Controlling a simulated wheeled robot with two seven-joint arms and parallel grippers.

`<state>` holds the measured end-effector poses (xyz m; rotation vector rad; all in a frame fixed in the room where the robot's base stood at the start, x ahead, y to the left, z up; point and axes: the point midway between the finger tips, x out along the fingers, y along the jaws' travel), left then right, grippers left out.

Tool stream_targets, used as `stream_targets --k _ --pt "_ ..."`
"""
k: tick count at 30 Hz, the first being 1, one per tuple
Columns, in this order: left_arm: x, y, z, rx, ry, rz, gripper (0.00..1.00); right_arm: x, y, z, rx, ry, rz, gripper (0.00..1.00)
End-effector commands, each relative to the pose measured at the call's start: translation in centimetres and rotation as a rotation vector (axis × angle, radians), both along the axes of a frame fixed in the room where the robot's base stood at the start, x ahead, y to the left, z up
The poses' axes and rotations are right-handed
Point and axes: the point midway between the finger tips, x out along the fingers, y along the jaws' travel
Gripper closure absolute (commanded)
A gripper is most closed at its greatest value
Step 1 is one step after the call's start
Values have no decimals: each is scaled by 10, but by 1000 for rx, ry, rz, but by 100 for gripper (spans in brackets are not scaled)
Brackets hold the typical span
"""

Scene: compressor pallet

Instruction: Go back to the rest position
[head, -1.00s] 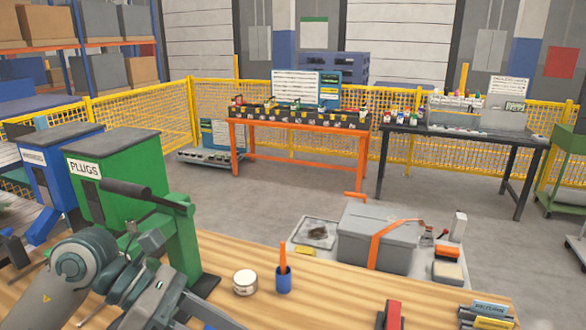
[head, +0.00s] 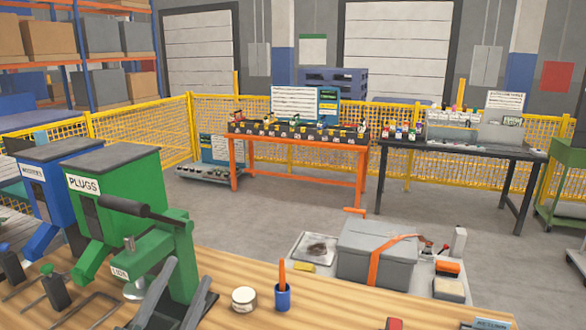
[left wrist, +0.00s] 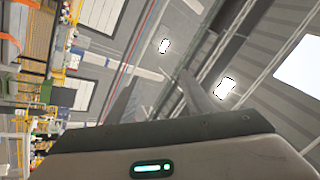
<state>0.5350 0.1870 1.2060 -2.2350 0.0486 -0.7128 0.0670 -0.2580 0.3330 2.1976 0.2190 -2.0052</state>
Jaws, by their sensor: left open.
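My left gripper (head: 187,275) shows at the bottom left of the head view, with only its grey fingers in frame. They point up in front of the green press (head: 160,250) on the wooden bench (head: 330,310). The fingers are apart, with nothing seen between them. In the left wrist view the two fingers (left wrist: 158,82) stand apart against the ceiling and lights, also empty. The rest of my left arm is out of the head view. My right gripper is not in view.
A green PLUGS bin (head: 115,200) and a blue bin (head: 50,195) stand at left. A white tin (head: 243,299) and a blue cup (head: 282,298) are on the bench. Beyond it is a grey compressor box (head: 375,255) with an orange strap. Open floor lies beyond.

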Motion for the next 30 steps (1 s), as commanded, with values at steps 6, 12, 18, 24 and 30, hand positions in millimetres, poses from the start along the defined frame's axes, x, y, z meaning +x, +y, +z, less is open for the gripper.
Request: stream_targets --k 6,12,18,24,30 --pt "-3 46 -130 -231 480 169 52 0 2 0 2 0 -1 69" --pt "-52 63 -245 -375 890 294 52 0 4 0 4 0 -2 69" --pt "-130 62 -335 -468 1264 391 52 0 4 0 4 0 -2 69" --pt "-193 53 -379 -510 1508 443 52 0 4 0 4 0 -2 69" --pt "-245 44 -404 -533 1688 477 52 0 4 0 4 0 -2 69"
